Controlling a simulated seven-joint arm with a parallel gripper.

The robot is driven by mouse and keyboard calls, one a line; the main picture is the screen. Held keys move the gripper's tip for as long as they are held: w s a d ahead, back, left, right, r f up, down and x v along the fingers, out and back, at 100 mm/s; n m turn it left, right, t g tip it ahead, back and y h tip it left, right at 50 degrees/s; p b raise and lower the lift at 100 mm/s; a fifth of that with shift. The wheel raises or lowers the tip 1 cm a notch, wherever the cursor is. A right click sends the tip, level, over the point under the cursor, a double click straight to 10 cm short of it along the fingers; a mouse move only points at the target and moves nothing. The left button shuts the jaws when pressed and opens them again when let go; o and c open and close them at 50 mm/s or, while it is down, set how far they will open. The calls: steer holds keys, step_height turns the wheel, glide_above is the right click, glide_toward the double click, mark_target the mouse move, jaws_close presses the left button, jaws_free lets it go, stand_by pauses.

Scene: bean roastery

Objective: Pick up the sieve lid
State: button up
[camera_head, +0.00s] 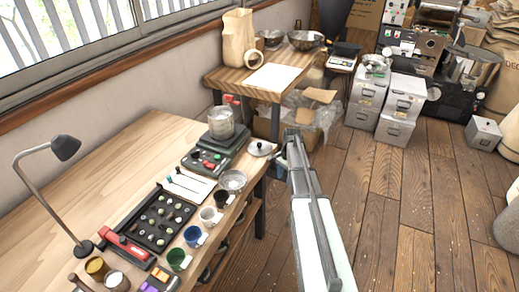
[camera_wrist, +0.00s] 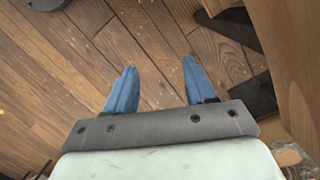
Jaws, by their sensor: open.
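A pale round lid with a small dark knob, which looks like the sieve lid (camera_head: 261,149), lies at the far right corner of the long wooden table (camera_head: 130,150) in the head view. My gripper (camera_wrist: 159,82) is open and empty in the wrist view, its two blue fingers spread apart over the plank floor. In the head view my arm reaches up from the bottom, and its far end is just right of the lid, beyond the table edge. The fingers are not clear there. The lid does not show in the wrist view.
A shallow metal dish (camera_head: 232,181), several cups and a black sample tray (camera_head: 158,217) stand near the lid. A second table (camera_head: 262,90) stands beyond. Open floor (camera_head: 400,200) lies to the right.

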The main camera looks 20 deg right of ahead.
steer(key=w+d+r+m, duration=0.2)
steer(key=w+r, duration=0.6)
steer(key=r, duration=0.5)
steer(key=m+t, duration=0.1)
steer(key=m, duration=0.1)
glide_toward(260, 143)
steer(key=f, duration=0.3)
steer(key=shift+w+a+f, duration=0.1)
steer(key=shift+a+f, duration=0.2)
steer(key=shift+a, duration=0.05)
steer(key=shift+s+a+f, duration=0.1)
steer(key=shift+a+f, duration=0.1)
steer(key=shift+f, duration=1.1)
steer(key=shift+s+a+f, duration=0.15)
steer(key=shift+a+f, duration=0.05)
steer(key=shift+f, duration=1.1)
steer(key=shift+c, duration=0.4)
jaws_close()
